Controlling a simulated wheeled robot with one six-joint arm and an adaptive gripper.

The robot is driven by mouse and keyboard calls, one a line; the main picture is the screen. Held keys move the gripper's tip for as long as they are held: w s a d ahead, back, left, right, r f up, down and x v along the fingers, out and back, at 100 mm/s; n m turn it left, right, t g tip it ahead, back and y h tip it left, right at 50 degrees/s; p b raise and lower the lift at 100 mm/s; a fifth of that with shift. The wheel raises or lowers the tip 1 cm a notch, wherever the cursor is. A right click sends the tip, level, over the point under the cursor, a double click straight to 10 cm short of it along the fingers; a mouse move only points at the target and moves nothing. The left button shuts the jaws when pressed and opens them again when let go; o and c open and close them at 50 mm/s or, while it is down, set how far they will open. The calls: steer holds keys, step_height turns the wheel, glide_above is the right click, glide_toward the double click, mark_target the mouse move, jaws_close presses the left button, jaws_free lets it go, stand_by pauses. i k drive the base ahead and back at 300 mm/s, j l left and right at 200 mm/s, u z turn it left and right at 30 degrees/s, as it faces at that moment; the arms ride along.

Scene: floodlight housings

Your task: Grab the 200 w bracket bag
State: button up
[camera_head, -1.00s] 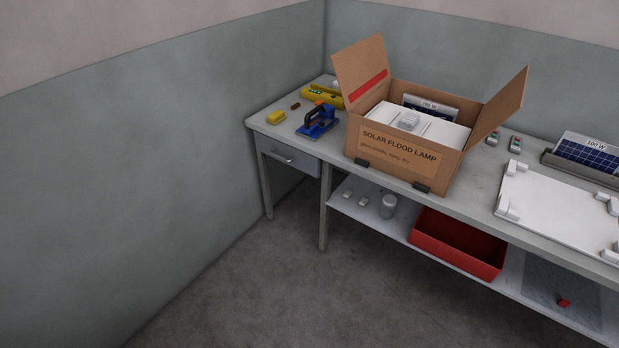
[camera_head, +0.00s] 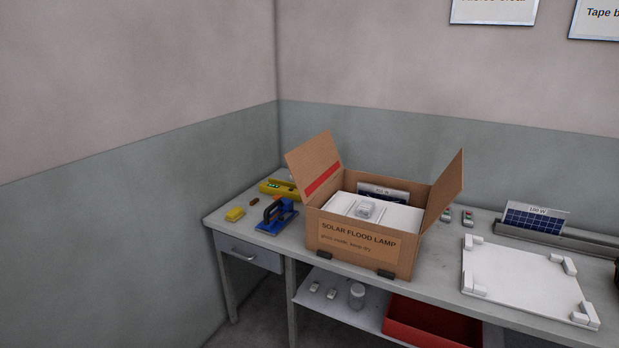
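No bag can be read as the 200 W bracket bag. A small pale packet (camera_head: 366,209) lies on the white insert inside the open cardboard box (camera_head: 345,255), marked "SOLAR FLOOD LAMP". Two small items with red and green marks (camera_head: 468,217) lie on the table right of the box. Two small pale packets (camera_head: 331,293) lie on the lower shelf. Their labels are too small to read. My gripper is not in view.
The bench (camera_head: 440,265) has a white fixture board (camera_head: 520,280) at right and a "100 W" solar panel (camera_head: 533,220) behind it. A blue tool (camera_head: 277,217) and yellow items lie left of the box. A red bin (camera_head: 430,325) sits on the shelf.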

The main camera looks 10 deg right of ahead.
mark_target(366, 208)
steer(key=i+l+z, duration=0.2)
steer(key=i+l, duration=0.7)
steer(key=i+j, duration=0.1)
